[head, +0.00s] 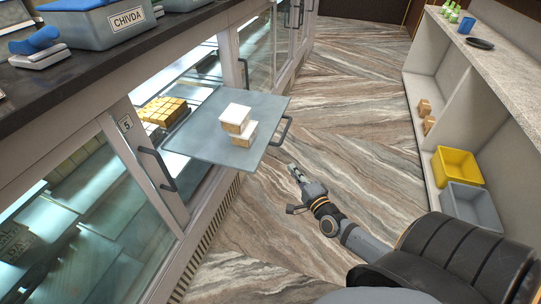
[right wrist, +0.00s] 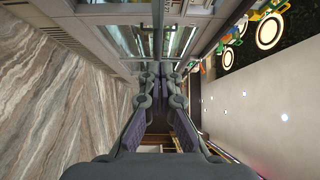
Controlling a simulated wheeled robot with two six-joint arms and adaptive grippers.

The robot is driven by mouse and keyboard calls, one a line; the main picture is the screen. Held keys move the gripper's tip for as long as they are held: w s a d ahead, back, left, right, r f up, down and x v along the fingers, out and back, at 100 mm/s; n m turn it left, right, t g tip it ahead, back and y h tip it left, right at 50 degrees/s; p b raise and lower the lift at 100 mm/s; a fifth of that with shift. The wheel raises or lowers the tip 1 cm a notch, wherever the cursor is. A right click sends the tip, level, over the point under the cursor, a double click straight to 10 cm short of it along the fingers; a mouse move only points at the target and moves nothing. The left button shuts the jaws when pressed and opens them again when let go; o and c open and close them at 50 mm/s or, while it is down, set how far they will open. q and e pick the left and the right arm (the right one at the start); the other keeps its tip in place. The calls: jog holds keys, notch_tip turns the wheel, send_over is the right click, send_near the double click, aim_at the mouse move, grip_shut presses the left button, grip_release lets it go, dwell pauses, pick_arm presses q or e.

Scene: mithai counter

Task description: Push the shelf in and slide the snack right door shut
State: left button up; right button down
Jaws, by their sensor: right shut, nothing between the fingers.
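The grey shelf (head: 190,140) sticks out of the glass-fronted counter over the floor, with a dark handle (head: 283,130) on its outer edge. White-topped boxes (head: 236,120) are stacked on it, and yellow sweets (head: 163,111) lie at its inner end. The counter front stands open around the shelf. One glass door (head: 75,210) with a dark handle (head: 157,168) is left of it; another handle (head: 245,73) shows beyond it. I cannot tell which is the snack right door. My right gripper (head: 292,168) is shut and empty, apart from the shelf, to its lower right. My left gripper is out of view.
A bin marked CHIVDA (head: 105,25) and a blue-handled scoop (head: 37,45) are on the dark countertop. At right, a pale shelf unit holds a yellow crate (head: 457,165) and a grey crate (head: 470,203). The wood-patterned floor (head: 350,120) between is clear.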

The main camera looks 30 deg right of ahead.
jog(key=b, duration=0.1)
send_near(267, 147)
jog(key=w+d, duration=0.3)
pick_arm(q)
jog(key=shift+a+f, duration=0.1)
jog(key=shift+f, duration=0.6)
pick_arm(e)
jog(key=shift+w+a, duration=1.25)
jog(key=shift+w, duration=0.2)
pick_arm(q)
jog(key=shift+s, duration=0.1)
